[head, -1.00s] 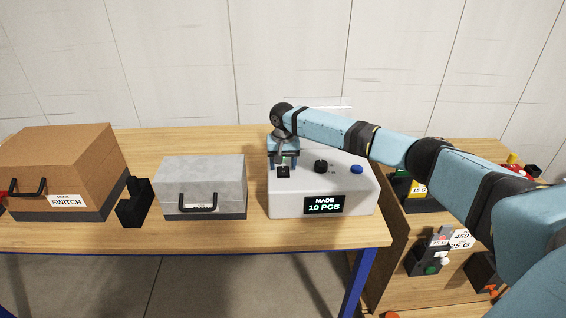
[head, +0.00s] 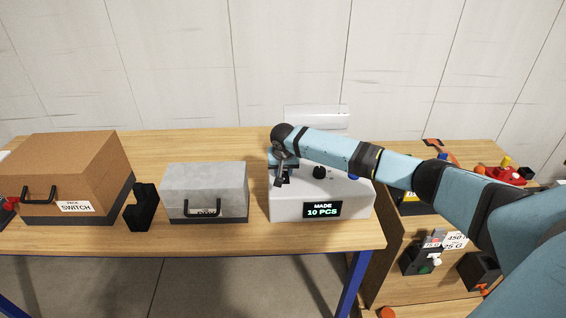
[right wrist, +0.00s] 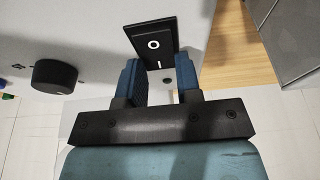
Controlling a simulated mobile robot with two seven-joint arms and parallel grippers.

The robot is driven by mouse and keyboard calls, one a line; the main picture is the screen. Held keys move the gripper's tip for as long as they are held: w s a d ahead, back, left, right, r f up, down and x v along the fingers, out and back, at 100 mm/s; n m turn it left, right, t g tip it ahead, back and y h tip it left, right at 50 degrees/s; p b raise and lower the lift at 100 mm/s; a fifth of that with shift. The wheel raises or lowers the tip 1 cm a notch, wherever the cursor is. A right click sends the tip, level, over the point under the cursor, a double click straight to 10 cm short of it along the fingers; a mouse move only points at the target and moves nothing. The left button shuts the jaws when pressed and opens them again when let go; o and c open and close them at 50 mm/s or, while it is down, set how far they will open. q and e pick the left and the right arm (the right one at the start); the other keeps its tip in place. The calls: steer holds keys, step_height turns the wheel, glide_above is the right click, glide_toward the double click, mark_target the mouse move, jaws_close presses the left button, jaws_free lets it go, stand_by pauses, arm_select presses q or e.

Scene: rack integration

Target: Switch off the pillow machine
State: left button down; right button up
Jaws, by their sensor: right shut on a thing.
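The pillow machine (head: 285,208) is a white box on the table, with a lit display (head: 322,209) reading "MADE 10 PCS". A black knob (head: 319,172) is on its top; it also shows in the right wrist view (right wrist: 55,76). My right gripper (head: 284,177) is low over the machine's left top. In the right wrist view, a black rocker switch (right wrist: 153,43) with a circle and a line mark lies at the fingertips of my right gripper (right wrist: 158,72). The fingers are on either side of the switch's near end. My left gripper is out of view.
A grey case (head: 205,182) and a brown case (head: 75,165) labelled "SWITCH" stand left of the machine. A black holder (head: 142,208) is between them. A wooden shelf unit (head: 385,270) with coloured parts stands right. Bare table (head: 200,148) lies behind the cases.

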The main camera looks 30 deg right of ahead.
steer(key=o, duration=0.9)
steer(key=b+v, duration=0.1)
steer(key=v, duration=1.2)
steer(key=shift+s+a+r+b, duration=0.1)
steer(key=shift+s+r+b, duration=0.1)
steer(key=shift+r+b, duration=0.2)
